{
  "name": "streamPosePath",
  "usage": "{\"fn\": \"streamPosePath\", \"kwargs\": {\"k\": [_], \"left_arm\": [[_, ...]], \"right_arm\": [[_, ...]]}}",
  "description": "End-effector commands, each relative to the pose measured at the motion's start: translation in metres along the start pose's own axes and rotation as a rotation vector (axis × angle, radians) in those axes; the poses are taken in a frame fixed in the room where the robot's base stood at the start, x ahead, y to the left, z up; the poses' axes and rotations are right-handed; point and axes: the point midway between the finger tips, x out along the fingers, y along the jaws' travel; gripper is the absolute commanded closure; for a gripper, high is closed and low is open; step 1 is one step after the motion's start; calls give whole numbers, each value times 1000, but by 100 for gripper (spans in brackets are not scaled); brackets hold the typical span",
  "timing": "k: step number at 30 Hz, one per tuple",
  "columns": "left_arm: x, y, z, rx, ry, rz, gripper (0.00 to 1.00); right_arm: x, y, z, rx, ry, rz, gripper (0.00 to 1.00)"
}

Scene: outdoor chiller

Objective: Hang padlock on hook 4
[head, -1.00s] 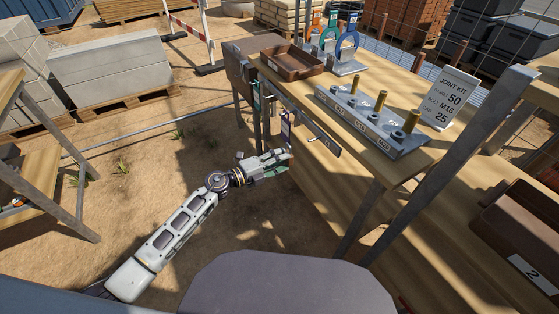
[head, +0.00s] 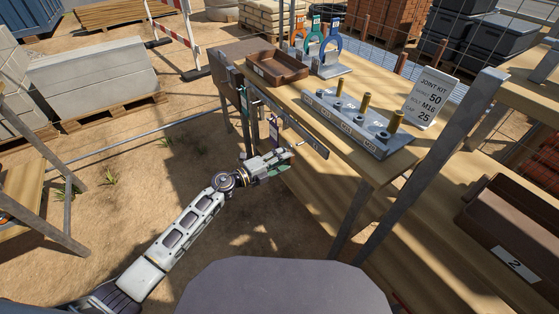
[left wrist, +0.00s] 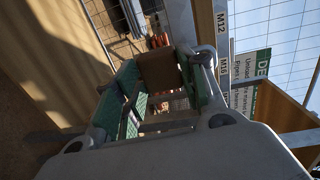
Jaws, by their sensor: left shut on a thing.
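My left gripper (head: 278,165) is low beside the workbench's near left edge, just below the hook rail (head: 308,139). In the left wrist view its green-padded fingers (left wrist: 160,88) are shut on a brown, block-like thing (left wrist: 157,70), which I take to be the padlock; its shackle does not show. The fingers mostly hide it in the head view. Coloured tags or locks (head: 274,130) hang along the rail, just behind the gripper. The hook numbers are too small to read. My right gripper is not in view.
The workbench (head: 365,165) carries a brown tray (head: 277,69), a bolt rack (head: 357,125), coloured shackle-like rings (head: 333,42) and a "JOINT KIT" sign (head: 430,97). A slanted metal post (head: 430,165) stands at right. Sandy ground left of the bench is open.

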Motion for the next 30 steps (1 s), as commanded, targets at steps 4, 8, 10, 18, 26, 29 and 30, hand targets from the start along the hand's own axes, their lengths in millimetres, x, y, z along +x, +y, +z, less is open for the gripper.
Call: {"fn": "streamPosePath", "kwargs": {"k": [4,8,10,18,26,29,30], "left_arm": [[0,0,0,0,0,-1,100],[0,0,0,0,0,-1,100],[0,-1,0,0,0,0,100],[-1,-1,0,0,0,0,100],[0,-1,0,0,0,0,100],[1,-2,0,0,0,-1,100],[2,-2,0,0,0,-1,100]], "right_arm": [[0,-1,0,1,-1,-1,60],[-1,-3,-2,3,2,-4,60],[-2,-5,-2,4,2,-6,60],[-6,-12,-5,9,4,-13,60],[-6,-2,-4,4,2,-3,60],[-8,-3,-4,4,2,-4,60],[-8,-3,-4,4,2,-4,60]]}}
